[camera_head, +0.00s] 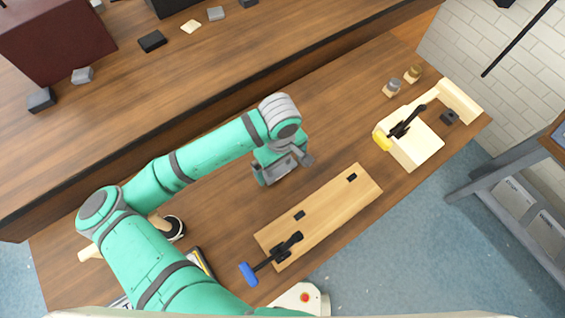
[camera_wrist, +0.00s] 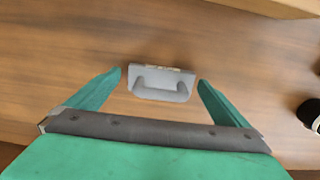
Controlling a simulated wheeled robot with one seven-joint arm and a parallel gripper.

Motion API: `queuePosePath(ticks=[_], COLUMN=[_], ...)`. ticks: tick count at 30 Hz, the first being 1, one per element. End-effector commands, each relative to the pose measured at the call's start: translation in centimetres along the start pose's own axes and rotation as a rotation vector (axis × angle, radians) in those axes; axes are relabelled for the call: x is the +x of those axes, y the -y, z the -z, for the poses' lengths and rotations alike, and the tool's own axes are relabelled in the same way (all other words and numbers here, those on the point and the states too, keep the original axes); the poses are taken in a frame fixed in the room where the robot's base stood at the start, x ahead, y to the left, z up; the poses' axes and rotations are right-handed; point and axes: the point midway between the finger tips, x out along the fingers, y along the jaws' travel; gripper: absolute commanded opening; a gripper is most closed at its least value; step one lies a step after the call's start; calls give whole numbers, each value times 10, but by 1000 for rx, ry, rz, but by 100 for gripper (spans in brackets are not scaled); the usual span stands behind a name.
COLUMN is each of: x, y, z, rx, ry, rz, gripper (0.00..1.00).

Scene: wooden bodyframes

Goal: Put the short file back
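A small grey piece with a raised handle (camera_wrist: 161,84) lies on the wooden bench top in the wrist view. It may be the short file, but I cannot tell for certain. My gripper (camera_wrist: 160,80) is open above it, with one finger to each side and apart from it. In the head view my gripper (camera_head: 278,178) points down over the bench behind the long light board, and it largely hides what is below it. I cannot make out a place for the file.
A light wooden board (camera_head: 335,205) with a black blue-handled clamp (camera_head: 270,258) lies in front. At the right stand a pale wooden block (camera_head: 418,150) and two small jars (camera_head: 392,88). A shelf (camera_head: 215,55) with several small blocks runs behind.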

Motion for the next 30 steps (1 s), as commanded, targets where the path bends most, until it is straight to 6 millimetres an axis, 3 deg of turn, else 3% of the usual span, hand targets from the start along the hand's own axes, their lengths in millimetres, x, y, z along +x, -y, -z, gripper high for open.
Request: queuePosePath(ticks=[7, 11, 24, 30], x=[-2, -13, -96, -118], y=[-4, -4, -2, -2], z=[-2, -2, -1, -1], rx=[9, 9, 6, 5], ry=[-1, -2, -4, -2], rz=[0, -2, 0, 0], gripper=[100, 100, 100, 100])
